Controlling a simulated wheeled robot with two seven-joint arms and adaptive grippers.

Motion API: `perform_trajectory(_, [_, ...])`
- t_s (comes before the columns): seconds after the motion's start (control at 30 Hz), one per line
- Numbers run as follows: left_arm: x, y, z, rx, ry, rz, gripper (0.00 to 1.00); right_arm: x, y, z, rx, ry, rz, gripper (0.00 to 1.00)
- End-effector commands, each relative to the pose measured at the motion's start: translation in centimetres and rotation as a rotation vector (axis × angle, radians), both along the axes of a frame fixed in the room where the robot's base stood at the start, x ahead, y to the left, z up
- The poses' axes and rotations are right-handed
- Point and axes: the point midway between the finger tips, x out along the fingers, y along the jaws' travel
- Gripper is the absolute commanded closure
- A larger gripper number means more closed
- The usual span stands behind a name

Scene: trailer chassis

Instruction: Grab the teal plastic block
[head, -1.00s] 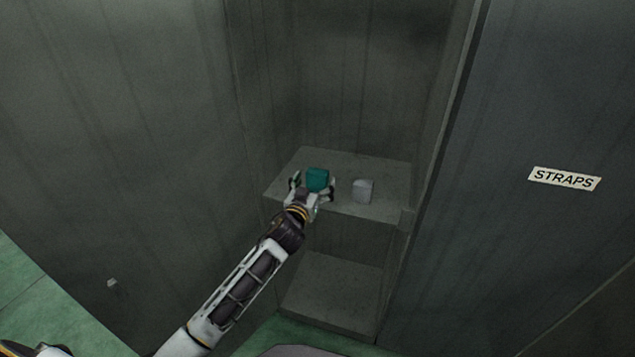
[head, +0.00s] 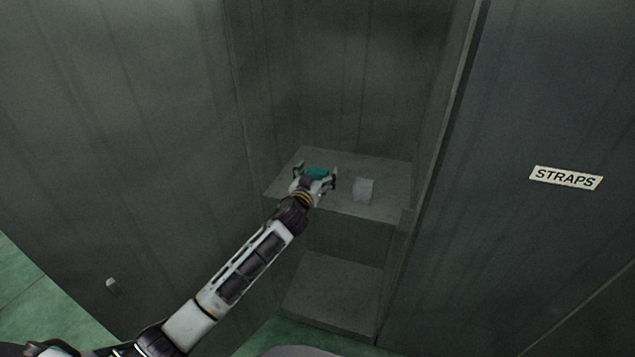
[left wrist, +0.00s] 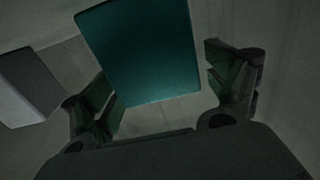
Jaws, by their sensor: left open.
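The teal plastic block (head: 317,171) stands on the upper shelf of a grey recess, partly hidden behind my left gripper in the head view. My left gripper (head: 316,174) is open, with one finger on either side of the block. In the left wrist view the teal block (left wrist: 140,52) fills the space ahead of and between the open fingers (left wrist: 163,88). A gap shows between the block and the right finger. The left finger looks close to the block's lower left edge; I cannot tell whether it touches. My right gripper is not in view.
A light grey block (head: 363,190) stands just right of the teal one on the shelf (head: 385,207); it also shows in the left wrist view (left wrist: 28,85). A lower shelf (head: 335,285) is empty. Recess walls are close on both sides. A "STRAPS" label (head: 566,178) is on the right panel.

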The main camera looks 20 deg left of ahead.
Motion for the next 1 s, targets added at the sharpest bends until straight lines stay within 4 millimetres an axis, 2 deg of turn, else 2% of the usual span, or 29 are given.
perform_trajectory(0.4, [-0.02,-0.01,0.02,0.0,0.0,0.0,0.14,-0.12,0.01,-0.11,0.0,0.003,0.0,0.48])
perform_trajectory(0.8, [-0.02,-0.02,0.02,0.0,0.0,0.0,0.65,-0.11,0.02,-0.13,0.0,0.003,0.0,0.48])
perform_trajectory(1.0, [-0.02,-0.03,0.1,0.0,-0.002,-0.001,0.67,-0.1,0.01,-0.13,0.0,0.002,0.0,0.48])
